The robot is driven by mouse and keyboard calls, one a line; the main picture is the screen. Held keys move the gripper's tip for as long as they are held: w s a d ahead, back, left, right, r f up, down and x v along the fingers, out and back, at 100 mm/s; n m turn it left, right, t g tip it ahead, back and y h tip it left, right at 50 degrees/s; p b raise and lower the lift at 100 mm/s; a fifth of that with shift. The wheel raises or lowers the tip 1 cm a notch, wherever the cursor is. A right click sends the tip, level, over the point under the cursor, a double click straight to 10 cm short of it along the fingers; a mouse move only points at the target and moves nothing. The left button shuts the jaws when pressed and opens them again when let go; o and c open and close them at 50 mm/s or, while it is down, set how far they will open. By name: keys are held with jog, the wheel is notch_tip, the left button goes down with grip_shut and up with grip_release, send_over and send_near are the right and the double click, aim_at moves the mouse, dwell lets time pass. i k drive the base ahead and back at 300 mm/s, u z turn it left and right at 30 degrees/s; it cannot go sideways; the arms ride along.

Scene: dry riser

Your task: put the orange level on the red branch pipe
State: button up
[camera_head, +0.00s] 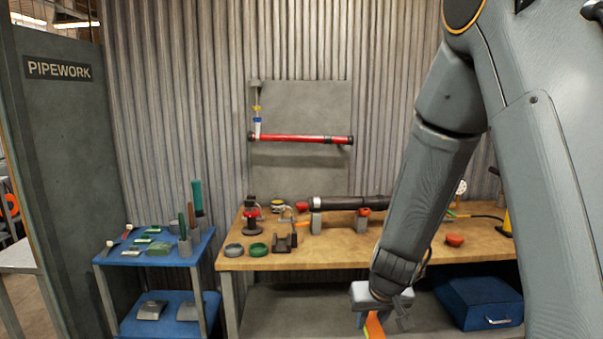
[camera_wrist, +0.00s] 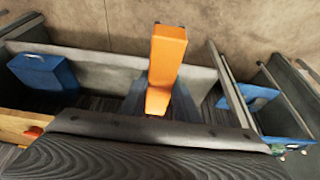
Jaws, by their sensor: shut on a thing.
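My gripper (camera_head: 376,314) hangs low in front of the wooden workbench, at the lower right of the head view. It is shut on the orange level (camera_head: 374,326), which is cut off by the bottom edge there. In the wrist view the orange level (camera_wrist: 167,60) stands out between the jaws (camera_wrist: 160,100) as a long block. The red branch pipe (camera_head: 300,138) runs level across a grey panel on the back wall, well above and to the left of my gripper. A blue and yellow fitting stands at its left end.
The wooden bench (camera_head: 330,250) holds a dark pipe on supports (camera_head: 350,202), a green ring (camera_head: 258,249) and red caps. A blue case (camera_head: 480,304) lies on the shelf below. A blue trolley (camera_head: 150,258) with tools stands left. My arm covers the bench's right part.

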aim_at(303, 137)
jog(key=u, duration=1.15)
jog(key=i, duration=0.75)
jog(key=z, duration=1.3)
